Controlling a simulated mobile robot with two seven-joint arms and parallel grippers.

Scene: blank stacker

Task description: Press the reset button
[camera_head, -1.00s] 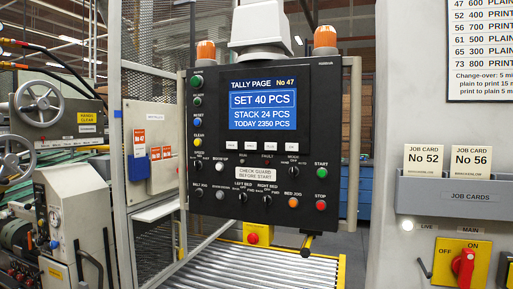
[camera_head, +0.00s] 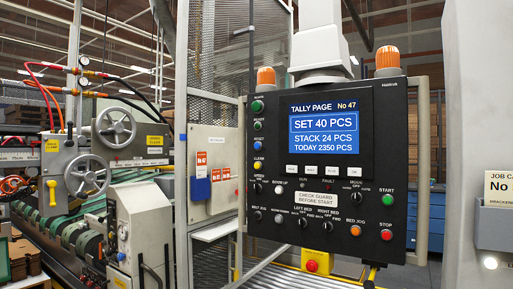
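A black control panel (camera_head: 375,120) hangs upright right of centre. Its blue screen (camera_head: 324,130) reads "TALLY PAGE No 47", "SET 40 PCS", "STACK 24 PCS", "TODAY 2350 PCS". Down its left edge run a green button (camera_head: 257,106), a darker green button (camera_head: 257,126), a blue button (camera_head: 258,146) and a yellow button (camera_head: 257,166). Their labels are too small to read surely, so I cannot tell for certain which one is reset. Lower right are a green START button (camera_head: 387,200) and a red STOP button (camera_head: 386,236). Neither of my grippers is in view.
A mesh guard (camera_head: 232,60) with a white cabinet (camera_head: 211,170) stands left of the panel. A machine with handwheels (camera_head: 115,128) fills the left. Rollers (camera_head: 280,277) and a yellow box with a red button (camera_head: 312,266) lie below. A grey wall (camera_head: 475,110) stands right.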

